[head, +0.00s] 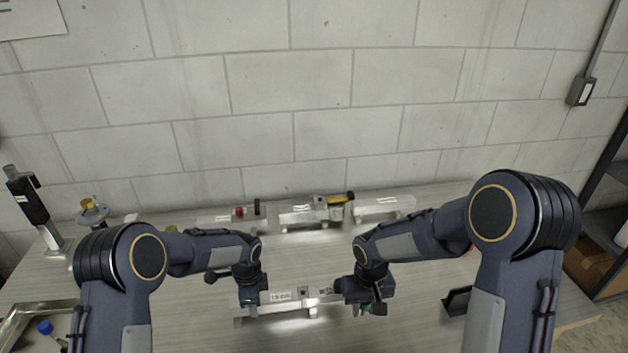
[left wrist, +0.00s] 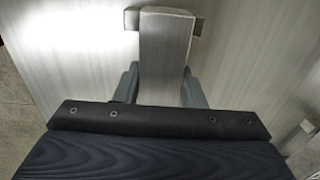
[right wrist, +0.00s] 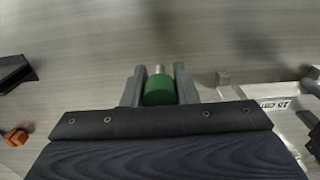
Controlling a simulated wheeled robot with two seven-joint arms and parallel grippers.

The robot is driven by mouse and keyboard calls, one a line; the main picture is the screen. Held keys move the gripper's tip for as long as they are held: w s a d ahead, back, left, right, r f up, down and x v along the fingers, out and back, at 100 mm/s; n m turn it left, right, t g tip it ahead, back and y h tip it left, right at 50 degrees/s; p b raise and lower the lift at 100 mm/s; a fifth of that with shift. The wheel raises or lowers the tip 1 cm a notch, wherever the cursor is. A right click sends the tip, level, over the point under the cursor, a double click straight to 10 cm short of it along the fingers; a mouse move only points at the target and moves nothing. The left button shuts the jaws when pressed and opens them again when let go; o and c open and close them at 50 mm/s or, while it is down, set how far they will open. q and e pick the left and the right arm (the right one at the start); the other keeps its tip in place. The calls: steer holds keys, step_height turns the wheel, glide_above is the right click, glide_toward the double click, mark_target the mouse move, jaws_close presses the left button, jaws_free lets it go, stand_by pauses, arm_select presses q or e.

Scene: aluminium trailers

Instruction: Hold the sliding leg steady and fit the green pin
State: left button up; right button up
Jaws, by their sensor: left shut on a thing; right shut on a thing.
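In the left wrist view my left gripper (left wrist: 162,88) is shut on the sliding leg (left wrist: 165,55), a square aluminium bar with a small flat foot at its far end. In the head view this gripper (head: 250,298) is at the left end of a labelled aluminium assembly (head: 281,296). My right gripper (right wrist: 159,88) is shut on the green pin (right wrist: 159,92), with its metal tip pointing out between the fingers. In the head view the right gripper (head: 366,306) is by the assembly's right end, and the green pin shows only slightly. The pin hole is not visible.
Along the back of the bench (head: 430,285) stand several aluminium fixtures (head: 297,215), one with a yellow-and-black part (head: 340,199). A black holder (head: 457,301) is right of my right gripper. A blue-capped item (head: 46,328) is front left. Bench surface around the right gripper is mostly clear.

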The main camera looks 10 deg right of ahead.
steer(key=w+a+r+n, duration=0.2)
steer(key=w+a+n, duration=0.1)
steer(key=w+a, duration=0.2)
steer(key=w+a+r+n, duration=0.3)
steer(key=w+a, duration=0.2)
steer(key=a, duration=0.3)
steer(key=shift+r, duration=0.2)
steer(key=shift+f, duration=2.9)
steer(key=shift+f, duration=1.2)
steer(key=o, duration=1.1)
steer(key=shift+c, duration=0.2)
